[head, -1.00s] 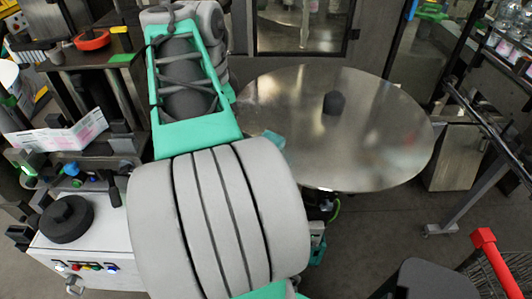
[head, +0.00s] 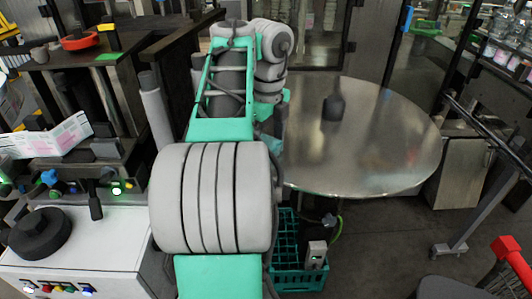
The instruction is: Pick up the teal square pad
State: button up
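A small teal-blue piece (head: 270,146) shows at the left edge of the round metal table (head: 385,160), beside my grey and teal arm. It looks like the teal square pad, but my arm covers part of it and its full outline cannot be seen. My gripper is not visible; the thick arm links in front hide that area. Whether anything is held cannot be seen.
A white machine cabinet (head: 80,252) with a black disc is at left.

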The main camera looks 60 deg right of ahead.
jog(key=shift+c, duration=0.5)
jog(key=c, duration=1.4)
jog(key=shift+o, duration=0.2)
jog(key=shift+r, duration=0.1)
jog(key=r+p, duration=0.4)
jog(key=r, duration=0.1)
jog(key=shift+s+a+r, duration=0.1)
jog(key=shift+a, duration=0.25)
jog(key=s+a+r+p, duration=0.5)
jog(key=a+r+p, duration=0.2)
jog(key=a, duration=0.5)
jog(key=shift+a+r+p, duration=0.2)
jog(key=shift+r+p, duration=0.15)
jog(key=shift+p, duration=0.4)
